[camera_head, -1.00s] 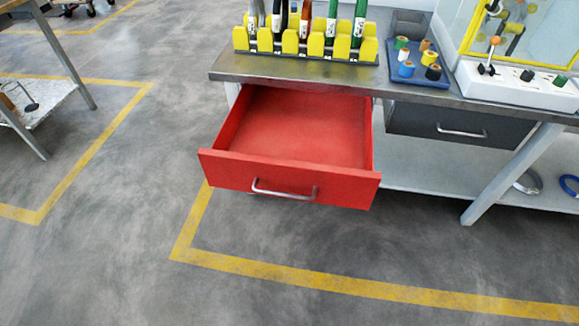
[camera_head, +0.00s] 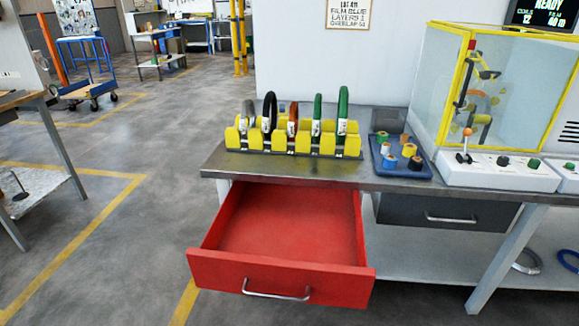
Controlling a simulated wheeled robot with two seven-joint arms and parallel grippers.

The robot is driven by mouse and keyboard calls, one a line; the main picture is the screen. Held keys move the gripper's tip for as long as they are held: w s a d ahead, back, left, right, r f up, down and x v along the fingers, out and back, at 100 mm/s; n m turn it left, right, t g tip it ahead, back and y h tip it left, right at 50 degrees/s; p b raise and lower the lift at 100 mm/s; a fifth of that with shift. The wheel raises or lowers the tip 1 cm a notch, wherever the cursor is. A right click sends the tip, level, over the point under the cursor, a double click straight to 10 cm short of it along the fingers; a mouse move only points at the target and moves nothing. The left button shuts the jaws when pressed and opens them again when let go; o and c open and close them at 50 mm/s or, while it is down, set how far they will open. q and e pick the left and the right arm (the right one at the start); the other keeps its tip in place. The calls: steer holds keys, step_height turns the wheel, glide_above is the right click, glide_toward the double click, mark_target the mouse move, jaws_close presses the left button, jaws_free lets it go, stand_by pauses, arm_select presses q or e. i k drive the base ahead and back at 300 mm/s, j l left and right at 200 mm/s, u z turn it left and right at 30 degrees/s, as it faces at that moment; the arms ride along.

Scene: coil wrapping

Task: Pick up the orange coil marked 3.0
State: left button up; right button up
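An orange coil (camera_head: 293,119) stands upright in the middle of a yellow rack (camera_head: 279,143) on the workbench. The marking on its tag is too small to read. A grey coil (camera_head: 248,116) and a black coil (camera_head: 269,112) stand to its left. Two green coils, one smaller (camera_head: 317,114) and one taller (camera_head: 342,108), stand to its right. Neither of my grippers shows in the head view.
An open, empty red drawer (camera_head: 285,285) juts out below the rack. A blue tray (camera_head: 411,172) with several small rolls, a white control box (camera_head: 500,170) and a yellow-framed glass enclosure (camera_head: 437,90) stand to the right. A dark drawer (camera_head: 400,212) is shut.

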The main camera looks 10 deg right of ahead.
mark_target(294, 113)
steer(key=i+j+z, duration=0.15)
steer(key=i+j, duration=0.15)
steer(key=i+j+z, duration=0.15)
steer(key=i+j, duration=0.15)
steer(key=i+j+z, duration=0.15)
steer(key=j, duration=0.25)
steer(key=i+j+z, duration=0.15)
steer(key=i+j, duration=0.25)
steer(key=i+j+z, duration=0.15)
steer(key=j, duration=0.3)
steer(key=i+j+z, duration=0.15)
steer(key=j, duration=0.35)
steer(key=i+j+z, duration=0.1)
steer(key=i+j, duration=0.2)
steer(key=j, duration=0.2)
steer(key=i+j+z, duration=0.15)
steer(key=j, duration=0.3)
